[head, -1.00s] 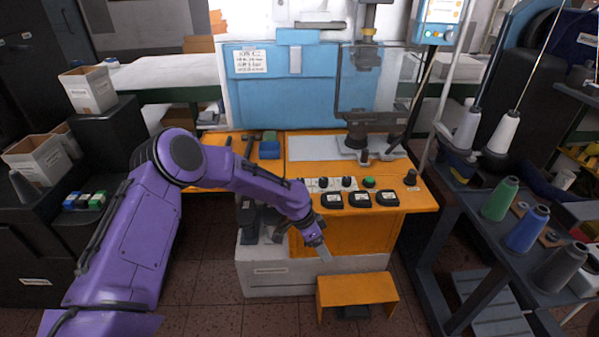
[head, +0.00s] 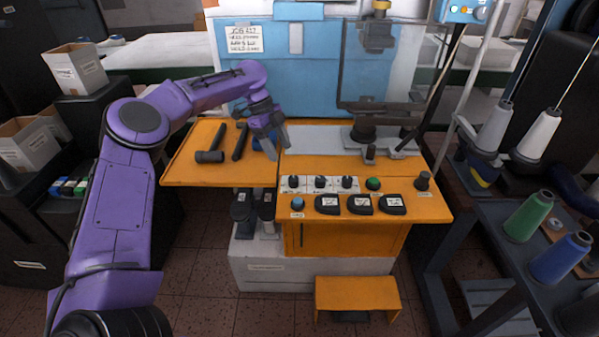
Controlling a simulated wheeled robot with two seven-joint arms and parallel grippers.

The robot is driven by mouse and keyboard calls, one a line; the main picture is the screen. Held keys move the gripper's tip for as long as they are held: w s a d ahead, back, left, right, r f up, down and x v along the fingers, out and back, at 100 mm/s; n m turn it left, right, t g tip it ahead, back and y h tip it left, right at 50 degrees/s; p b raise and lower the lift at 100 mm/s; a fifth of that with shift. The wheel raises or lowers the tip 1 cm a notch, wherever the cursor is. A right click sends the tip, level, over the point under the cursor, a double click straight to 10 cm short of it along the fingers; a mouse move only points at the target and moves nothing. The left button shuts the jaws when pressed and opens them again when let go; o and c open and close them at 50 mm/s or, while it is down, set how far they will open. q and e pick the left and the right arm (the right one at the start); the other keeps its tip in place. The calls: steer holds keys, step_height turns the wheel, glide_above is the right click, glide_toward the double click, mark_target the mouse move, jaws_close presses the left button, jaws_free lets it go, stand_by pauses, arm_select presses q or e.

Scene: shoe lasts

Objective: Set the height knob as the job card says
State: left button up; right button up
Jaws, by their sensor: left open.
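The job card (head: 244,41) is a white sheet on the blue panel at the back; its lines are too small to read surely. Three black knobs with white plates, left (head: 294,182), middle (head: 320,182) and right (head: 346,182), sit in a row on the orange machine table. A blue knob (head: 298,202) with a small label is below the left one. I cannot tell which is the height knob or read its setting. My left gripper (head: 279,152) is open and empty, above the table behind and left of the knobs, touching none. My right gripper is out of view.
A green button (head: 374,184), a dark knob (head: 423,180) and several black labelled blocks (head: 360,204) share the front of the table. A hammer (head: 212,146) lies at left. The black press (head: 375,125) stands behind, right of the gripper. An orange step (head: 357,296) is below.

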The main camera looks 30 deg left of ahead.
mark_target(293, 178)
arm_select(q)
steer(key=x, duration=0.6)
steer(key=p+x, duration=0.1)
steer(key=x, duration=0.3)
steer(key=shift+d+r, duration=0.2)
steer(key=shift+d, duration=0.2)
steer(key=shift+s, duration=0.15)
steer(key=c, duration=1)
